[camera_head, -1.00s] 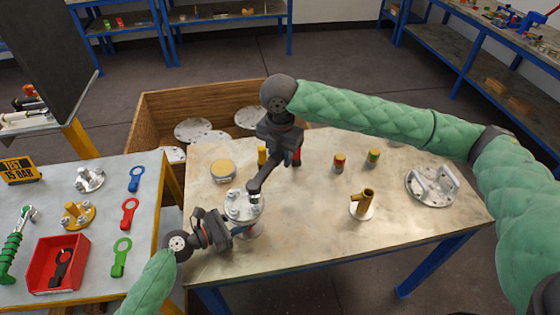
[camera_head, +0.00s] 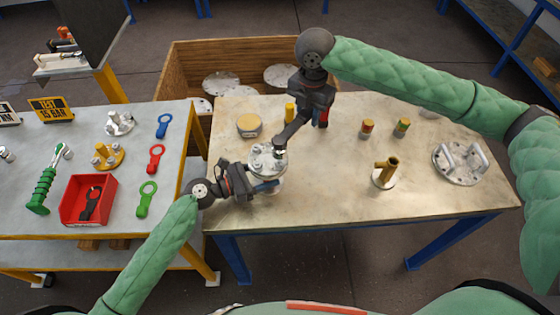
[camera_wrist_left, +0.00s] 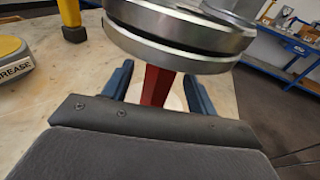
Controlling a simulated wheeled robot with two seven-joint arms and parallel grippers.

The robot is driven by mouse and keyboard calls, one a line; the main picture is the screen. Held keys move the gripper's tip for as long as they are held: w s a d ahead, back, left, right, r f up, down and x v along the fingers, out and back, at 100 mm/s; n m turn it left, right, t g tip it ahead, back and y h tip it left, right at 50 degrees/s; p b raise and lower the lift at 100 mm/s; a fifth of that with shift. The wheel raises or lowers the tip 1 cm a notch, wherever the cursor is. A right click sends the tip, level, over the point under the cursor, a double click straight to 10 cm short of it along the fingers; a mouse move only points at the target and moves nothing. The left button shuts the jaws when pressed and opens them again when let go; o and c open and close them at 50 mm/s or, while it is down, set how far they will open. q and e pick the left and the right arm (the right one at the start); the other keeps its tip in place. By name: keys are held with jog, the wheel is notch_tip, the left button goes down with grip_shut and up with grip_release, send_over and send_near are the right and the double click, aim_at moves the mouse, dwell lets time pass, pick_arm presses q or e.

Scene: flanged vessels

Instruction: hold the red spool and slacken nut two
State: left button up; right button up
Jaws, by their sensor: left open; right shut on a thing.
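The flanged vessel with a round metal top flange (camera_head: 262,163) stands at the table's left side, with several nuts on it. In the left wrist view its thick metal flange (camera_wrist_left: 180,38) is close overhead, and the red spool (camera_wrist_left: 157,86) is below it. My left gripper (camera_head: 262,187) is open, and its blue jaws (camera_wrist_left: 160,92) stand either side of the red spool. My right gripper (camera_head: 307,110) is shut on a dark grey spanner (camera_head: 290,131). The spanner's lower end is at the flange's right edge; I cannot tell which nut it meets.
A yellow-lidded tin (camera_head: 249,126), a brass pipe fitting (camera_head: 385,172) and a handled flange (camera_head: 460,163) stand on the table. The left bench holds coloured spanners (camera_head: 156,158) and a red tray (camera_head: 72,212). A wooden crate (camera_head: 185,70) is behind. The table's front right is clear.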

pick_arm(q)
jog(key=shift+a, duration=0.1)
jog(key=v, duration=1.2)
